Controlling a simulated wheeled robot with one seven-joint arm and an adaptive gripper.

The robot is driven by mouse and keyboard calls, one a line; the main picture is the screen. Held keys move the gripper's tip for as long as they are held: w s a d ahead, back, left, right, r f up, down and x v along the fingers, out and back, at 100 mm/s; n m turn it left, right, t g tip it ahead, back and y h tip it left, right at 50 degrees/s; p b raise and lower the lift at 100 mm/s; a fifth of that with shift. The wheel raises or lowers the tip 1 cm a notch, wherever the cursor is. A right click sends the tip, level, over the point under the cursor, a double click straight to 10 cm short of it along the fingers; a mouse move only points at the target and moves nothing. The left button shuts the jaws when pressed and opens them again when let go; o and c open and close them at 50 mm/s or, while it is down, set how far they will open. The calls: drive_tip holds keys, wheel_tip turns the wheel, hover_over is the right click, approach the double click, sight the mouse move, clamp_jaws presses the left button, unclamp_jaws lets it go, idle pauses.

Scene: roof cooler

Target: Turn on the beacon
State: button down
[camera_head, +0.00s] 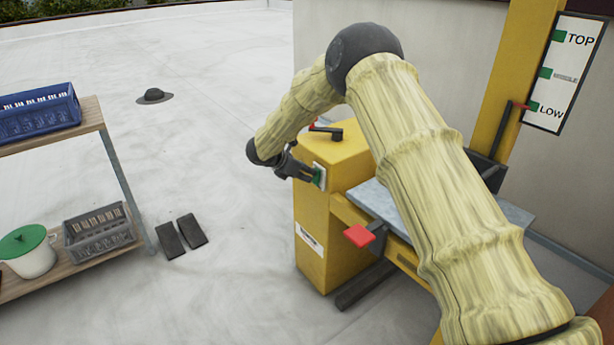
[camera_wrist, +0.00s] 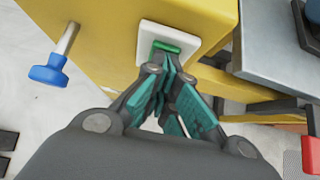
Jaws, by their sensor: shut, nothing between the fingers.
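A white switch plate (camera_head: 320,176) with a green rocker (camera_head: 317,177) is on the side of the yellow cabinet (camera_head: 312,222). In the wrist view the plate (camera_wrist: 146,48) and the green rocker (camera_wrist: 180,48) sit just beyond my fingertips. My gripper (camera_head: 313,174) is shut and empty, its tips right at the lower part of the rocker; I cannot tell whether they touch it. The gripper hides part of the plate. My gripper also shows in the wrist view (camera_wrist: 160,68). I cannot make out a beacon lamp in either view.
A blue knob (camera_wrist: 48,76) sticks out of the cabinet to the left. A black lever (camera_head: 330,130) is on its top. A red pad (camera_head: 359,235) and a grey table (camera_head: 375,199) are to the right.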

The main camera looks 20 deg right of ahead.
drive_tip(key=shift+r, duration=0.5)
drive_tip(key=v, duration=1.3)
drive_tip(key=shift+s+a, duration=0.1)
